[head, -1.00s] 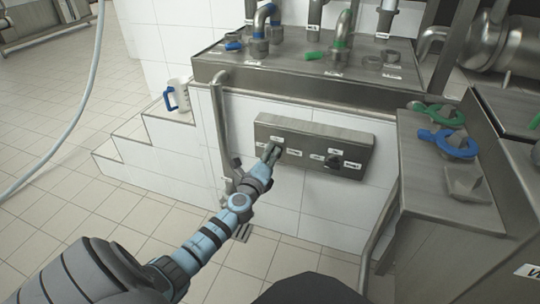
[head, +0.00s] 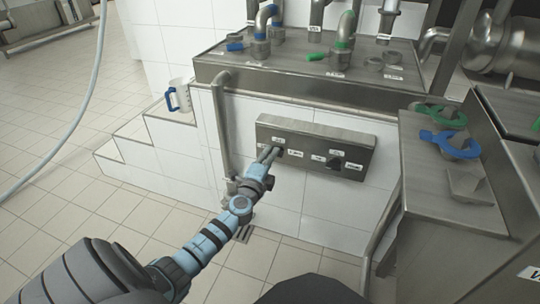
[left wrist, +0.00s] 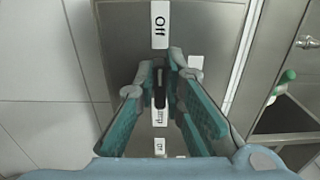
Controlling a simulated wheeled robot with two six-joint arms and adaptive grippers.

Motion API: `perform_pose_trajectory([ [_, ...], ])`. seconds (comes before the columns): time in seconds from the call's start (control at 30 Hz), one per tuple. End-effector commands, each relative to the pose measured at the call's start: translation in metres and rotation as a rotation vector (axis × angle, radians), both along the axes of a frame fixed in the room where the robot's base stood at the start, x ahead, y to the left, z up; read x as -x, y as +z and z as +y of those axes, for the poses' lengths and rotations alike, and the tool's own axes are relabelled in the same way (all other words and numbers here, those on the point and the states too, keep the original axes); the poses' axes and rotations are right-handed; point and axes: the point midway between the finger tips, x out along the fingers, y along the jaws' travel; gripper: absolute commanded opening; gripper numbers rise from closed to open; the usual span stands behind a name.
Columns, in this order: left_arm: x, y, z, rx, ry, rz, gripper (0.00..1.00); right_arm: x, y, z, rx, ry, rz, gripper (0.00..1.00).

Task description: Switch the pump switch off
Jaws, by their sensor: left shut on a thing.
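The grey metal switch panel (head: 310,137) is fixed to the white tiled wall in the head view. My left gripper (head: 272,153) reaches its left black knob, the pump switch (head: 280,151), and is shut on it. In the left wrist view the dark knob (left wrist: 159,84) shows between the two fingers of the gripper (left wrist: 160,75). An "Off" label (left wrist: 160,24) lies beyond the fingertips, and other labels, turned sideways, lie between the fingers. The knob is partly hidden, so its exact setting cannot be told. My right gripper is not in view.
A second black knob (head: 337,163) sits on the right of the panel. A steel counter (head: 216,70) with pipes and valves is above. A steel shelf (head: 418,160) with blue and green fittings stands right. A white mug with a blue handle (head: 178,97) stands on the tiled steps.

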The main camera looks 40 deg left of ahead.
Motion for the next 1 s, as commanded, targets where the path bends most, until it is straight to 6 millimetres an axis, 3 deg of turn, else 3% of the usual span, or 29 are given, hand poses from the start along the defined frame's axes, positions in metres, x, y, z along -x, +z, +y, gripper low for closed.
perform_pose_trajectory([
  [0.37,0.001,-0.003,0.0,0.009,0.002,0.002,0.0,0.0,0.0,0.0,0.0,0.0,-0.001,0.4],
  [0.4,0.001,-0.003,0.0,0.009,0.002,0.002,0.12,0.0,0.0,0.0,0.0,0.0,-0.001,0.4],
  [0.53,0.0,-0.002,0.0,0.009,0.001,0.001,0.3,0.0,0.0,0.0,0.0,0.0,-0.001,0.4],
  [0.83,0.001,-0.001,-0.001,0.007,-0.001,0.0,0.3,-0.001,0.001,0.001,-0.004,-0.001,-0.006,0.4],
  [1.0,0.027,-0.002,-0.01,0.007,-0.003,0.002,0.3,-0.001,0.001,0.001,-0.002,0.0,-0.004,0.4],
])
